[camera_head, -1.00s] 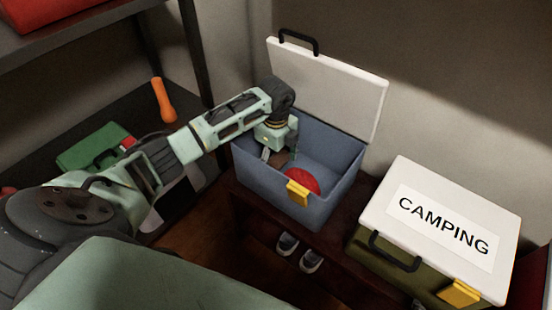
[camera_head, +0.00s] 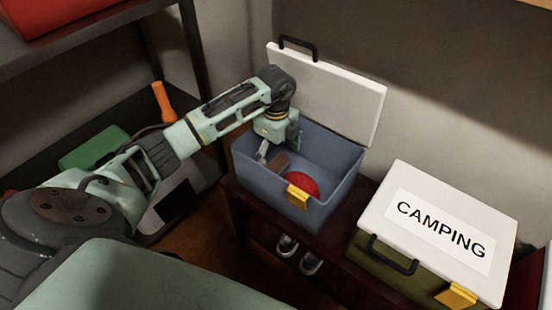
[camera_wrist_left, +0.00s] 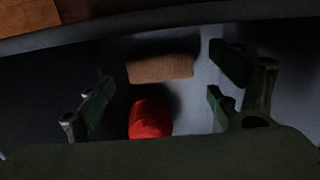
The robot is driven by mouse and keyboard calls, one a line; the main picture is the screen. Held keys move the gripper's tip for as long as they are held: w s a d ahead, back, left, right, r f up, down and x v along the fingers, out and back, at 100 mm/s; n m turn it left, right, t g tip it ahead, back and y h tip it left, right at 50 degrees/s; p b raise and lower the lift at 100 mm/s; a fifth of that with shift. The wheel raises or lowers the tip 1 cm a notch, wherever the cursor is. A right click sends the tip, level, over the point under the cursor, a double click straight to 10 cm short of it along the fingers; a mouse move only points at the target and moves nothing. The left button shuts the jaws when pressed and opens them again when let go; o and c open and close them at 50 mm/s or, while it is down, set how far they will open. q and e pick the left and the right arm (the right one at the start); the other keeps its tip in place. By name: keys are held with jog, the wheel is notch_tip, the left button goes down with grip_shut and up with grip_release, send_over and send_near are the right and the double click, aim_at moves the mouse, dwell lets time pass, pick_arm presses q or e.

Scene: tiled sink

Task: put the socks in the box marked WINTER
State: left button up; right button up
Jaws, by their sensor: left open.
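An open blue box (camera_head: 330,155) with its white lid (camera_head: 335,95) raised stands on a dark bench. No label shows on the side of the lid I see. Inside lie a red rounded item (camera_head: 302,184) and a brown item (camera_head: 281,162); they may be rolled socks, but I cannot be sure. In the left wrist view the brown roll (camera_wrist_left: 160,67) and the red one (camera_wrist_left: 150,118) lie apart on the box floor. My left gripper (camera_head: 279,152) is open and empty, over the left part of the box. My right gripper is out of view.
A closed box marked CAMPING (camera_head: 440,230) with a white lid stands to the right. Shoes (camera_head: 298,254) sit below the bench. A green case (camera_head: 92,148) and an orange handle (camera_head: 164,102) are on the left shelf.

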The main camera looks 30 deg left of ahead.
aim_at(276, 160)
pick_arm(q)
notch_tip(276, 160, up, 8)
jog(key=p, duration=0.1)
jog(key=shift+f, duration=0.1)
dwell(0.4)
